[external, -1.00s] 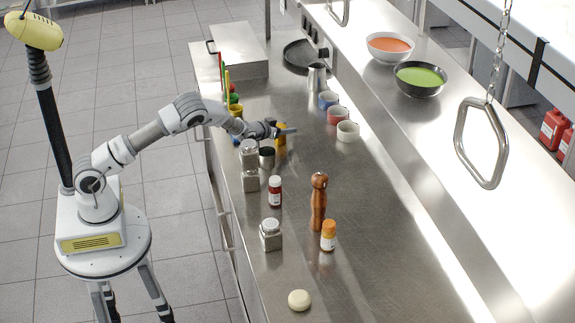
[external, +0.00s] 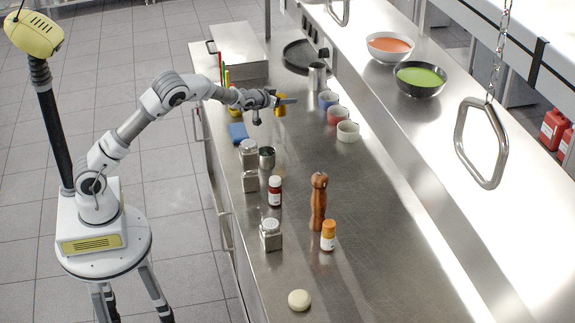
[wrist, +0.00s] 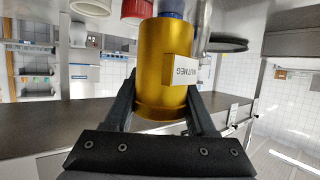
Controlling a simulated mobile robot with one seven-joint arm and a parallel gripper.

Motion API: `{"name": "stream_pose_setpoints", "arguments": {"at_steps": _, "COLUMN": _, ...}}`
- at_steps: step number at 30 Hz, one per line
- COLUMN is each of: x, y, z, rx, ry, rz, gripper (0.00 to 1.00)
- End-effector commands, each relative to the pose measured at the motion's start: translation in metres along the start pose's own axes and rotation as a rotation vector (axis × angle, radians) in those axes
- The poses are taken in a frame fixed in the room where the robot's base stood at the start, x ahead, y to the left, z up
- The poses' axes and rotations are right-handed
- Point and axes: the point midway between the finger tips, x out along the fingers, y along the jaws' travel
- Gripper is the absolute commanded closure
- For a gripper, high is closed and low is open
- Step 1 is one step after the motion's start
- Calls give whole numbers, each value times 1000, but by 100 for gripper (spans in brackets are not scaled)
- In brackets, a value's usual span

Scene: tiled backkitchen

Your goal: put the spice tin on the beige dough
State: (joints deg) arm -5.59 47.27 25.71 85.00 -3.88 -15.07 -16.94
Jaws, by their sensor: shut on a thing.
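The spice tin (wrist: 160,50) is a gold cylinder with a white label reading NUTMEG, and it fills the middle of the wrist view. My gripper (wrist: 163,90) is shut on it, with one dark finger on each side. In the external view my gripper (external: 282,102) holds the tin (external: 281,111) over the far part of the steel counter, apparently above the surface. The beige dough (external: 299,300) is a small pale round lump at the near end of the counter, far from my gripper. Nothing lies on it.
Between them stand glass shakers (external: 271,235), a red-brown jar (external: 275,191), a tall wooden pepper mill (external: 319,202) and an orange-capped bottle (external: 328,236). A metal cup (external: 267,158) and blue item (external: 238,132) are nearer my arm.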

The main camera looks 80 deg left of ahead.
Motion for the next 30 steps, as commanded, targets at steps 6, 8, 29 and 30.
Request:
{"name": "stream_pose_setpoints", "arguments": {"at_steps": 6, "x": -27, "y": 0, "z": -67, "rx": -2, "ry": 8, "rz": 1, "gripper": 100}}
{"name": "stream_pose_setpoints", "arguments": {"at_steps": 8, "x": -33, "y": 0, "z": -81, "rx": -1, "ry": 7, "rz": 1, "gripper": 100}}
{"name": "stream_pose_setpoints", "arguments": {"at_steps": 29, "x": -88, "y": 136, "z": -111, "rx": 68, "ry": 2, "rz": 167, "gripper": 100}}
{"name": "stream_pose_setpoints", "arguments": {"at_steps": 30, "x": -94, "y": 154, "z": -109, "rx": 77, "ry": 1, "rz": 189, "gripper": 100}}
